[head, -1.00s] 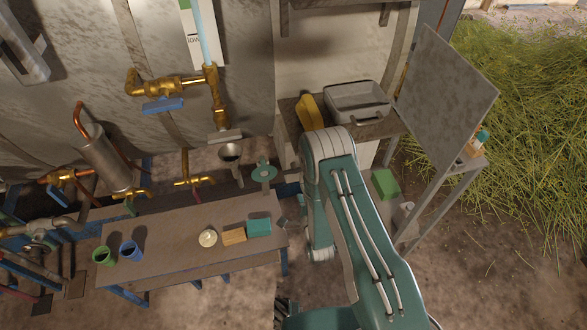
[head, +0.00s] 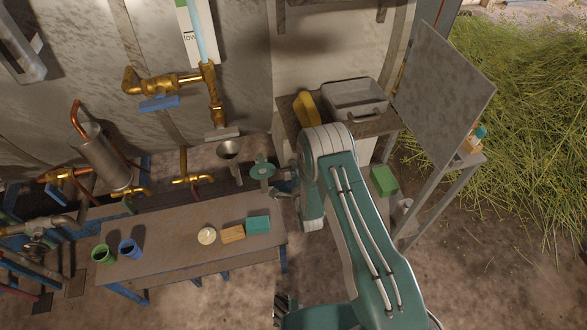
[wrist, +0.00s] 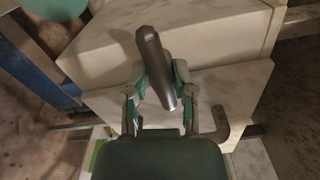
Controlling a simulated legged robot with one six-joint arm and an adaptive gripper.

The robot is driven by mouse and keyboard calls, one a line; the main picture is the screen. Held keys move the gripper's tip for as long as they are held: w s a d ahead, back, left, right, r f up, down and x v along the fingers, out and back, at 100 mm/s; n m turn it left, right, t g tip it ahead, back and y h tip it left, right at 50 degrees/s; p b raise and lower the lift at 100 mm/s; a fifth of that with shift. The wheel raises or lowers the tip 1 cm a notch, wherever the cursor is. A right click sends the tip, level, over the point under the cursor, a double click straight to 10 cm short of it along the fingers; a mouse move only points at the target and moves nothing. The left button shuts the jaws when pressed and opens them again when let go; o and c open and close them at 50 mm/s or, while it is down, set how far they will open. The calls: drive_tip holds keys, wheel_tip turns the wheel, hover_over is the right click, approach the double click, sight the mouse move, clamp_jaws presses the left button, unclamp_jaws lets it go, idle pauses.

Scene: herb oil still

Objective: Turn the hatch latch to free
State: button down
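A dark grey metal lever (wrist: 155,65), which looks like the hatch latch, stands out in front of a pale panel (wrist: 220,90) in the wrist view. It tilts slightly, its lower end to the right. My gripper (wrist: 161,77) has its two fingers apart, one on each side of the lever. Whether the pads press on it or only stand around it cannot be told. In the head view my arm hides the latch, and only a small part of my gripper shows beside the arm, right of the round green plate (head: 262,171).
A curved grey hook (wrist: 216,125) sits right of my fingers in the wrist view. A bench (head: 180,245) carries cups, blocks and a round pale item. A metal tray (head: 356,98) and a yellow object (head: 306,108) stand on a shelf behind my arm. Brass piping (head: 170,85) is at left.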

drive_tip(key=shift+s+f+n, duration=0.1)
drive_tip(key=shift+n, duration=0.2)
drive_tip(key=n, duration=0.3)
drive_tip(key=shift+n, duration=0.3)
drive_tip(key=shift+s+f+n, duration=0.1)
drive_tip(key=shift+f+n, duration=0.05)
drive_tip(key=shift+n, duration=2.25)
drive_tip(key=c, duration=0.5)
unclamp_jaws()
drive_tip(key=shift+a+f, duration=0.1)
drive_tip(key=shift+r, duration=0.2)
